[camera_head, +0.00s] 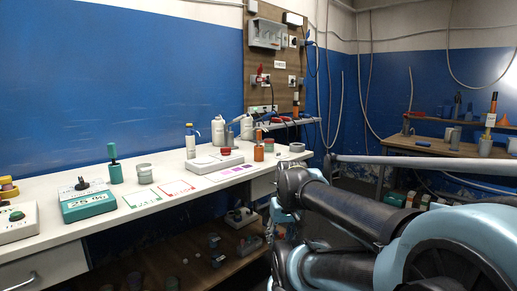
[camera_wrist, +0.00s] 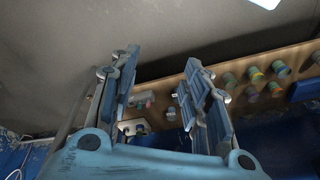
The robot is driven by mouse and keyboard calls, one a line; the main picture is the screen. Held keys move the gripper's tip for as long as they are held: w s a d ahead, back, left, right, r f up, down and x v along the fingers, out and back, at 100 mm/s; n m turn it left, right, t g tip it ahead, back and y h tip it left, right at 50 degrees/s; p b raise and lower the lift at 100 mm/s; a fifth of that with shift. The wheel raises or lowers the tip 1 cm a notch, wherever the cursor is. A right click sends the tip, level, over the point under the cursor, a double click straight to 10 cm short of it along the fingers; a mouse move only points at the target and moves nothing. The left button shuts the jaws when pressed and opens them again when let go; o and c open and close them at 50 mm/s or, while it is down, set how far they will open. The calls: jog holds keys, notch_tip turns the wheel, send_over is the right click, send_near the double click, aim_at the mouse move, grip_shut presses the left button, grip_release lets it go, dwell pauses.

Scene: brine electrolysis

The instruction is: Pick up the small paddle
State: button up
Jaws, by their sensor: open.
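I cannot make out the small paddle for certain in either view. A green upright thing with a thin stem and a green top (camera_head: 115,165) stands on the white bench (camera_head: 165,168) in the head view; I cannot tell what it is. My gripper (camera_wrist: 160,68) shows in the wrist view with its two blue jointed fingers apart and nothing between them. Beyond the fingers is a wooden surface (camera_wrist: 243,73) with small things on it. In the head view my arm covers the right foreground, and I cannot make out the gripper's fingers.
The bench also holds a teal device (camera_head: 88,203), a grey jar (camera_head: 145,174), a red-framed card (camera_head: 177,188), a white device (camera_head: 215,161) and an orange bottle (camera_head: 259,151). A wooden lower shelf (camera_head: 165,262) holds small items. A wooden table (camera_head: 440,148) stands at the back right.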

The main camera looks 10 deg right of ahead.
jog(key=w+a+r+n+t+y, duration=0.1)
jog(key=w+r+n+t+y, duration=0.15)
jog(key=w+r, duration=0.4)
jog(key=w+a+r+n+t+y, duration=0.1)
jog(key=w+a+r+y, duration=0.2)
jog(key=w, duration=0.7)
jog(key=w+r+n+t+y, duration=0.1)
jog(key=w+r+y, duration=0.1)
jog(key=w+r, duration=0.5)
jog(key=n+t+y, duration=0.2)
jog(key=t+y, duration=0.1)
jog(key=t, duration=0.5)
send_near(260, 132)
jog(key=r+x, duration=0.1)
jog(key=x, duration=0.5)
jog(key=shift+h, duration=0.25)
jog(key=shift+f+x, duration=0.2)
jog(key=shift+x, duration=1.05)
jog(key=shift+f+x, duration=0.15)
jog(key=shift+x, duration=1.1)
grip_shut()
